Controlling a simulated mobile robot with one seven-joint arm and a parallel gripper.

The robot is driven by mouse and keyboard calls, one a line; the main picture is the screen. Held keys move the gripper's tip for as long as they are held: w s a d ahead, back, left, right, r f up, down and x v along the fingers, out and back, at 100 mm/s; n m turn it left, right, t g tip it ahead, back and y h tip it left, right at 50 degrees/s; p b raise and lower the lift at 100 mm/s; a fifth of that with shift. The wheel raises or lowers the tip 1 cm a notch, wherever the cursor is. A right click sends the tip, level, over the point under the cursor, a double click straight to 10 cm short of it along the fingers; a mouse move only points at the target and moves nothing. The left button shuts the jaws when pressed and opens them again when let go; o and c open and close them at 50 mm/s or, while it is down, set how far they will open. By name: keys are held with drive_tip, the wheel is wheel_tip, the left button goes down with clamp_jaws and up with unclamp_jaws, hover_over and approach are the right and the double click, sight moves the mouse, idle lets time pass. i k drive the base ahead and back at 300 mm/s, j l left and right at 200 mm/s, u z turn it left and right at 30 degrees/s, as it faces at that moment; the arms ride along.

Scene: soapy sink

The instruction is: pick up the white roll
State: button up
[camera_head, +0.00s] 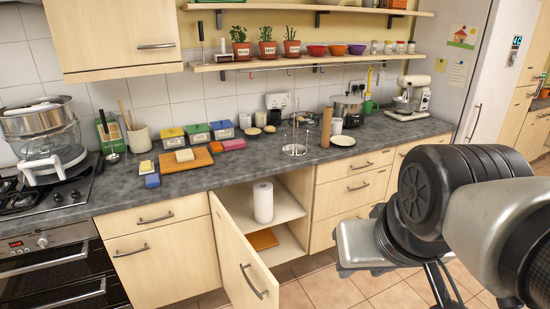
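The white roll (263,203) stands upright on the upper shelf inside a base cabinet below the counter. The cabinet door (240,252) is swung open towards the front left. My arm fills the right side of the head view. The part of my gripper in view hangs low at the right (435,285), well apart from the roll, with the floor behind it. Its fingertips run out of the bottom of the picture, so its opening is not clear.
An orange-brown board (263,240) lies on the lower level of the cabinet. The tiled floor (330,290) in front right of the cabinet is clear.

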sight(262, 190)
drive_tip(key=i+l+z, duration=0.45)
drive_tip(key=i+l, duration=0.3)
drive_tip(key=i, duration=0.25)
drive_tip(key=i+l, duration=0.3)
drive_tip(key=i, duration=0.2)
drive_tip(key=i+u, duration=0.15)
drive_tip(key=u, duration=0.25)
drive_tip(key=i+u, duration=0.2)
drive_tip(key=u, duration=0.2)
drive_tip(key=i+u, duration=0.15)
drive_tip(key=u, duration=0.25)
drive_tip(key=i+j+u, duration=0.1)
drive_tip(key=i+u, duration=0.3)
drive_tip(key=i, duration=0.25)
